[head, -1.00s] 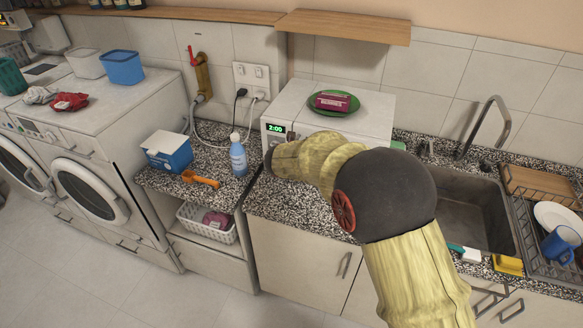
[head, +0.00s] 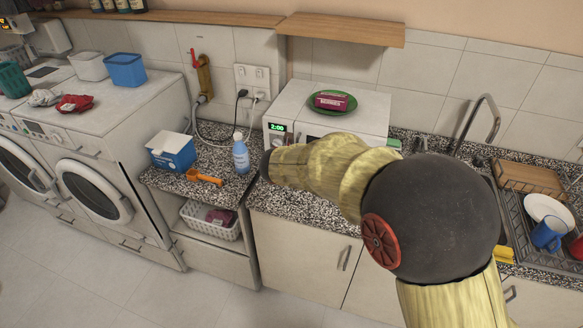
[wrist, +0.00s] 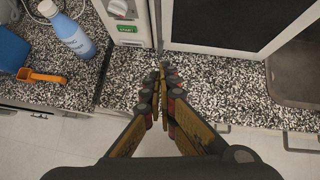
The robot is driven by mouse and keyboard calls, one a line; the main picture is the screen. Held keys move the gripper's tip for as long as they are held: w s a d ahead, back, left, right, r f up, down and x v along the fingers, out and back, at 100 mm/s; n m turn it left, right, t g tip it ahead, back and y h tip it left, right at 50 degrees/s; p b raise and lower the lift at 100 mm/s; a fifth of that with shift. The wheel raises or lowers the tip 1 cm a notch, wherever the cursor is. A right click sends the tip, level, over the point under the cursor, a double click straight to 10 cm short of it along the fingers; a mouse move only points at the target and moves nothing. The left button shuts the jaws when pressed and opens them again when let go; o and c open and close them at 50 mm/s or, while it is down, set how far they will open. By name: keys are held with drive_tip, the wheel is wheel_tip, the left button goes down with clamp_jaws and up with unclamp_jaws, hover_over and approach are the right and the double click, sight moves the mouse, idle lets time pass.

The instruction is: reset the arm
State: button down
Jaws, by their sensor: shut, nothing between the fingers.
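My gripper (wrist: 163,75) shows in the wrist view with its two fingers together, shut and empty. It is over the speckled counter (wrist: 215,80), in front of the white microwave (wrist: 140,28). In the head view my arm stretches across the counter in front of the microwave (head: 285,100), and the fingers are hidden there.
A blue bottle (head: 240,153), an orange scoop (head: 204,178) and a blue-and-white box (head: 172,150) stand left of the microwave. A green plate (head: 320,106) with a berry-coloured pack (head: 334,101) is on top. A dish rack (head: 530,245) is at right. Open floor (head: 90,270) lies in front.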

drive_tip(key=s+a+r+n+y, duration=0.1)
drive_tip(key=s+a+n+y, duration=0.45)
drive_tip(key=a+n, duration=0.75)
drive_tip(key=s+d+r+n+g+y, duration=0.1)
drive_tip(key=s+d+n+g, duration=0.1)
drive_tip(key=s+n, duration=0.4)
drive_tip(key=s+d+r+n+g+y, duration=0.1)
drive_tip(key=s+d+r+n, duration=0.1)
drive_tip(key=s+n, duration=0.45)
drive_tip(key=s+d+r+n+h+b, duration=0.1)
drive_tip(key=s+d+r+n+h, duration=0.2)
drive_tip(key=s+d+n, duration=0.3)
drive_tip(key=s+d+r+n+h+b, duration=0.1)
drive_tip(key=s+d+r+n+h, duration=0.2)
drive_tip(key=s+d, duration=1.2)
drive_tip(key=d+n, duration=0.3)
drive_tip(key=d, duration=0.4)
drive_tip(key=shift+s+d+b, duration=0.25)
drive_tip(key=shift+b, duration=0.15)
